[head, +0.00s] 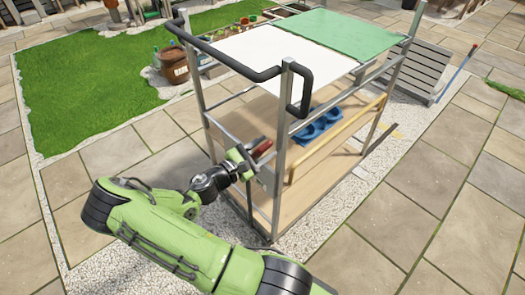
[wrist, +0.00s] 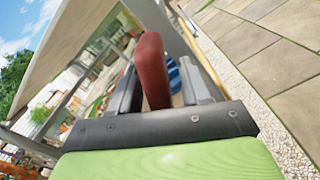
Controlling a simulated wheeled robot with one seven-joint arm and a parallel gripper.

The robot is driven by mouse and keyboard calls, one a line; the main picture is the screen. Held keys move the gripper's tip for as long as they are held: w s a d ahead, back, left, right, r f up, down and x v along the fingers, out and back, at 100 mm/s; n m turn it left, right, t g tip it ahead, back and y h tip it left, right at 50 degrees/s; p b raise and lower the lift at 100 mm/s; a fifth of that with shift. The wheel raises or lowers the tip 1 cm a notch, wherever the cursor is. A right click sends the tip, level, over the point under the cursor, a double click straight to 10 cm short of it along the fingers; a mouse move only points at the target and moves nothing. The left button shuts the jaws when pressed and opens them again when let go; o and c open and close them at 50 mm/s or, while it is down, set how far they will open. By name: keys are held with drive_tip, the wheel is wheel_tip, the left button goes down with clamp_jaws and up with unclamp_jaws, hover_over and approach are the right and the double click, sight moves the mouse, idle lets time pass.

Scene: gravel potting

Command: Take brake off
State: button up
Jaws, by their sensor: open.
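The brake lever is a red handle (head: 262,147) at the near left corner of a wheeled-looking metal cart (head: 276,190). My gripper (head: 256,162) is beside that corner post, level with the red handle. In the wrist view the red handle (wrist: 152,65) stands between the two dark fingers of my gripper (wrist: 160,82), with a gap showing on both sides. The jaws are open, and I see no grip on the handle. The lower end of the handle is hidden behind the gripper body in the wrist view.
The cart has a white and a green top panel (head: 338,30), a black handlebar (head: 240,72) above my gripper and a blue tray (head: 320,125) on its shelf. A brown bucket (head: 174,66) stands behind on the left. The paving (head: 410,215) at the right is clear.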

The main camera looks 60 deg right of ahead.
clamp_jaws()
drive_tip(key=shift+w+r, duration=0.1)
idle(0.3)
